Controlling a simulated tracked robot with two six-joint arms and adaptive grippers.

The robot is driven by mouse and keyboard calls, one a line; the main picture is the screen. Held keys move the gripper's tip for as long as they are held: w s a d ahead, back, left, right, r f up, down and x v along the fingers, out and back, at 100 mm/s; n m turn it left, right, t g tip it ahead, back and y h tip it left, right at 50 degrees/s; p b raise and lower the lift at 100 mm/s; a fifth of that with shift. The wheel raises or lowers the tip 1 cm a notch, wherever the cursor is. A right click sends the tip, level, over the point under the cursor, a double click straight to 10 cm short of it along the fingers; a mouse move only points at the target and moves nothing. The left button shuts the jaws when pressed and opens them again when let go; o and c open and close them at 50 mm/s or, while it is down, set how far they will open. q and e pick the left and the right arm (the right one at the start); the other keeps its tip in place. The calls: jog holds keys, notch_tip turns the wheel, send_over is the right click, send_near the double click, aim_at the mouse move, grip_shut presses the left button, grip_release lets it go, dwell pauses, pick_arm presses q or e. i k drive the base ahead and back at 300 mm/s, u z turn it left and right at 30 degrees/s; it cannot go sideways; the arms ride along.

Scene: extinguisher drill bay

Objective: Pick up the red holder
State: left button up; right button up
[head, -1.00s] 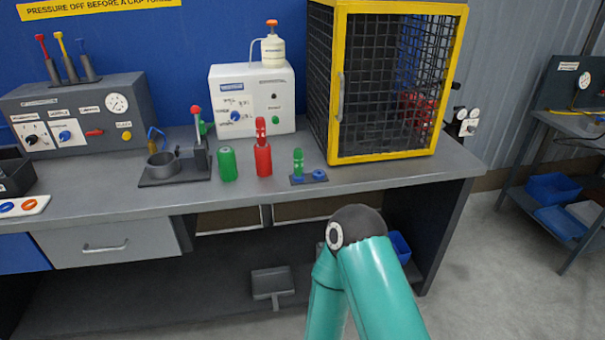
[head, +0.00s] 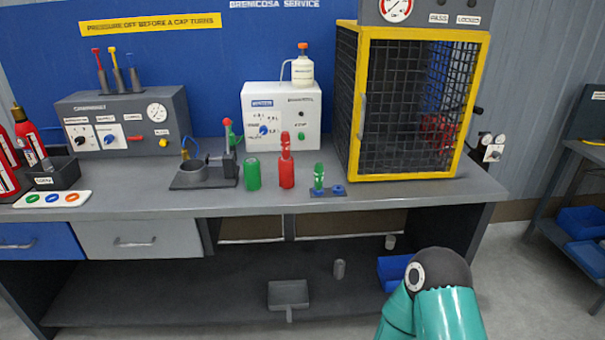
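A red cylindrical holder (head: 286,174) stands upright on the grey workbench (head: 400,199), near its front edge. A narrower red piece (head: 285,143) sticks up from its top. A green cylinder (head: 253,174) stands just to its left. A small green piece (head: 319,176) stands on a dark plate with blue parts to its right. Neither of my grippers shows in the head view. Only a teal link of my arm shows at the lower right, well below and apart from the red holder.
A yellow-framed mesh cage (head: 410,110) stands on the bench to the right. A white box (head: 281,115) is behind the red holder. A dark fixture with a cup (head: 193,174) is to the left. Bare bench lies in front of the cage.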

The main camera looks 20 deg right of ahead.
aim_at(286, 168)
jog(key=u, duration=0.05)
jog(key=i, duration=1)
jog(key=z, duration=0.05)
